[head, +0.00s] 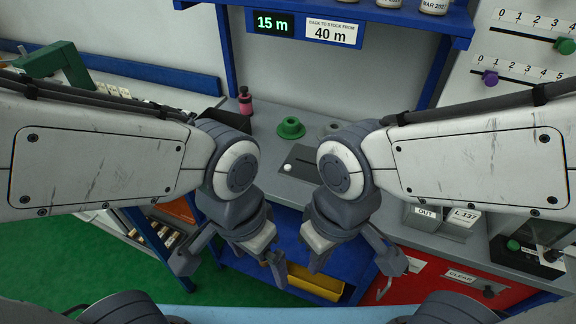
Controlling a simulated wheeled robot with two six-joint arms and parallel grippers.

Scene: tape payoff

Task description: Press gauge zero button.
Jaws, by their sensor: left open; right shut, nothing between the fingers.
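A small black box with a green round button (513,245) stands at the far right of the bench. Its front is partly out of the picture and I cannot read a label that names it as the gauge. My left gripper (230,266) is open and empty, hanging in front of the bench at the lower left of centre. My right gripper (360,263) is shut on nothing, hanging in front of the bench right of centre. Both are well apart from the green button.
A grey plate with a slot and white knob (298,163), a green flanged part (290,128) and a pink bottle (245,100) stand on the bench. Slider scales (520,70) are at upper right. A red drawer front (440,283) is below.

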